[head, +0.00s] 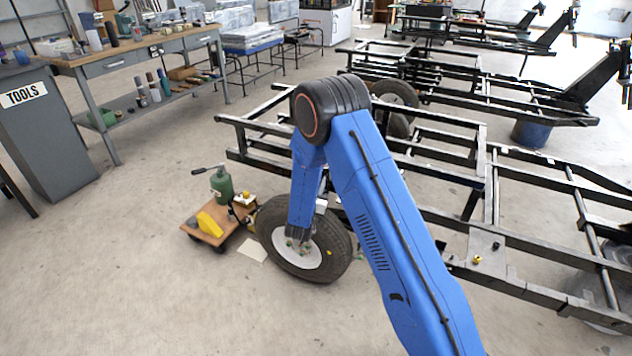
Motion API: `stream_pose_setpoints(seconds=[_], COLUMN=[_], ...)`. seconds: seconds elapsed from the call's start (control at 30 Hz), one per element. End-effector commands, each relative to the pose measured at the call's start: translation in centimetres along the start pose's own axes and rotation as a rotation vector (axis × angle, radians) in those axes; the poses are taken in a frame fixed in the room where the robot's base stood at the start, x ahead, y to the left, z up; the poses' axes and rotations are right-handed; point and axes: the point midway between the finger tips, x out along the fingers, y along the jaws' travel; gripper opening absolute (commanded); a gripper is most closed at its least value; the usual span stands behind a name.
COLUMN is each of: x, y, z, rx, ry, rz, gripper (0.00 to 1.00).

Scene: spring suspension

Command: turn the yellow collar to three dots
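I cannot tell for sure which yellow part is the collar. A small yellow piece (477,260) sits on a plate of the black frame at right. Another small yellow piece (246,196) is on the wooden dolly at left. Any dots are too small to make out. My gripper (297,243) hangs at the end of my blue arm, in front of the white hub of a wheel (336,258). It is apart from both yellow pieces in the picture. Its fingers are too small and dark to show whether they are open or shut.
The wooden dolly (232,238) carries a green jack (221,186) and a yellow wedge (210,224), close beside the wheel. Black trailer frames (480,185) fill the right and back. A workbench (118,58) and a TOOLS cabinet (45,130) stand at left. The floor at front left is clear.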

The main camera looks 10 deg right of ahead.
Motion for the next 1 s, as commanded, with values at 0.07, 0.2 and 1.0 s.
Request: stream_pose_setpoints(seconds=[0.07, 0.2, 1.0], x=[-1.0, -3.5, -16.5], y=[-0.1, -0.1, 0.0], z=[0.1, 0.0, 0.0], rx=[-0.001, -0.002, -0.001], ry=[-0.002, -0.002, 0.001], rz=[-0.002, -0.003, -0.001], gripper=[0.36, 0.36, 0.36])
